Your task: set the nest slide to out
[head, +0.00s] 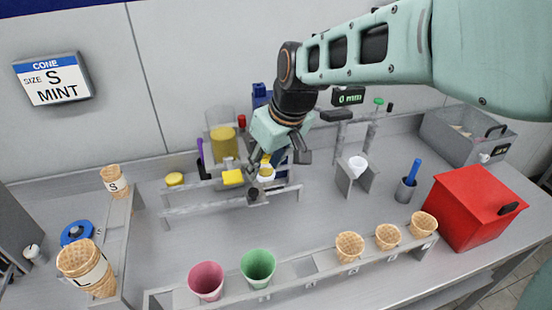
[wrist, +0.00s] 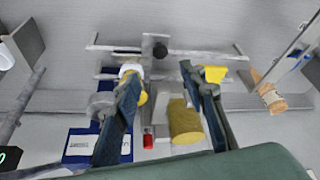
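A grey rail frame (head: 180,212) stands mid-bench, with a crosswise bar carrying a black knob (head: 253,193). This looks like the nest slide, but no label confirms it. In the wrist view the black knob (wrist: 160,51) sits on the bar, beyond and between my fingertips. A white ring with a yellow part (wrist: 130,70) is by the left finger, and a yellow block (wrist: 215,74) is by the right one. My gripper (head: 285,157) is above the frame, also seen in the wrist view (wrist: 158,72). Its fingers are apart, with nothing clearly held. Contact is unclear.
A white cone (head: 357,164) sits in a grey stand at right, near a "0 mm" display (head: 348,96). A front rack (head: 320,283) holds cones and coloured cups. A red box (head: 475,207) stands at right. Bare bench lies between frame and rack.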

